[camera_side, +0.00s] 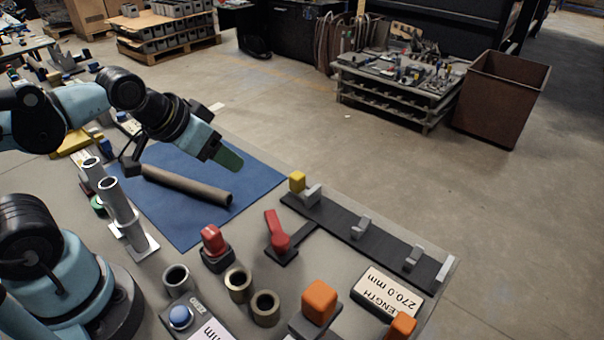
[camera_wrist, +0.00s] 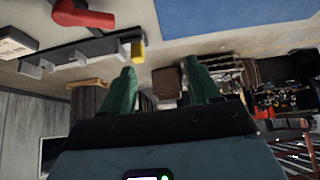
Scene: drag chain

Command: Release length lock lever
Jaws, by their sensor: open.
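The red lever (camera_side: 278,237) stands tilted upward on a dark base beside the dark rail (camera_side: 345,229). I take it for the length lock lever. It also shows upside down at the top left of the wrist view (camera_wrist: 82,16). My gripper (camera_wrist: 160,66) is open, with two green fingers apart and nothing between them. In the side view its green fingertip (camera_side: 229,159) is above the far part of the blue mat (camera_side: 185,222), behind and left of the lever, clear of it. The other finger is hard to make out there.
A grey-brown tube (camera_side: 187,185) lies on the mat. A red knob (camera_side: 212,241), short tubes (camera_side: 238,284) and an orange block (camera_side: 319,301) stand in front. The rail carries a yellow block (camera_side: 297,181) and grey stops. A length display (camera_side: 386,291) reads 270.0 mm.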

